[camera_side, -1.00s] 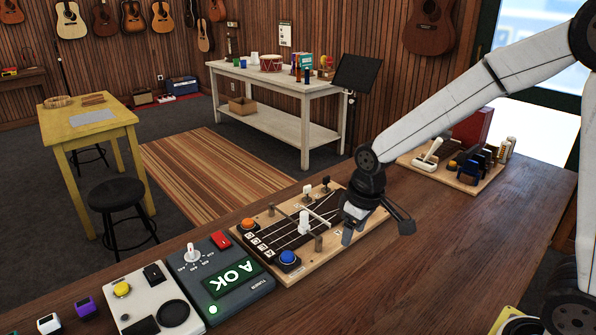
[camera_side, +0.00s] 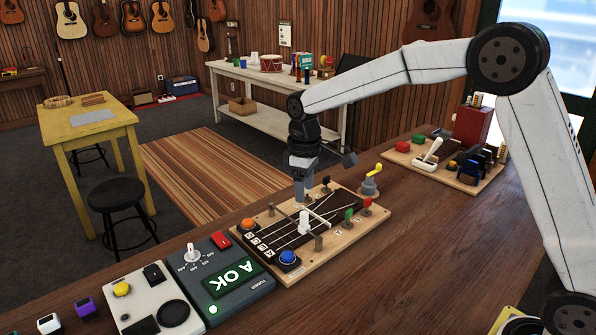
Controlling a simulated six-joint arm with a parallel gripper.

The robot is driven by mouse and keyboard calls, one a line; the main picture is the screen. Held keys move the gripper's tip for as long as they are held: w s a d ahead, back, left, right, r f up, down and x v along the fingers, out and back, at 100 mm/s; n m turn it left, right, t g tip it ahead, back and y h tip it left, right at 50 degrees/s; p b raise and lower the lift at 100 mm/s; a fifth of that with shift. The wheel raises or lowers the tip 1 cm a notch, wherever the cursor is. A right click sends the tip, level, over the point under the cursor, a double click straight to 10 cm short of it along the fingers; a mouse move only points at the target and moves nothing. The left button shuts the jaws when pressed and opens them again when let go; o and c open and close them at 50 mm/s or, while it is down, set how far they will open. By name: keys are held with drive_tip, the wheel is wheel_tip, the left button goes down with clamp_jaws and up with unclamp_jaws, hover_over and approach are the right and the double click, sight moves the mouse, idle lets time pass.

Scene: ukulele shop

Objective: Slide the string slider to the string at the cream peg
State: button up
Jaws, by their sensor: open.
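The string slider's white upright knob (camera_side: 304,223) stands on a crossbar over the dark string board (camera_side: 283,229), around the middle of the bar. Pale strings run along the board. At the board's right end are a black peg (camera_side: 326,181), a green peg (camera_side: 348,215) and a red peg (camera_side: 367,203). The cream peg is not clearly visible; my gripper covers the spot beside the black peg where a whitish peg showed earlier. My gripper (camera_side: 300,194) is open and points down, just behind and above the knob. I cannot tell whether it touches anything.
An orange button (camera_side: 248,224) and a blue button (camera_side: 288,258) sit at the board's left end. A yellow crank (camera_side: 371,178) stands at its right corner. A tuner box (camera_side: 238,283) lies to the left. A second board with a white lever (camera_side: 430,156) stands farther right.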

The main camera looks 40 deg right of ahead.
sight(304, 212)
drive_tip(key=shift+f, duration=0.1)
drive_tip(key=shift+f, duration=3.85)
clamp_jaws()
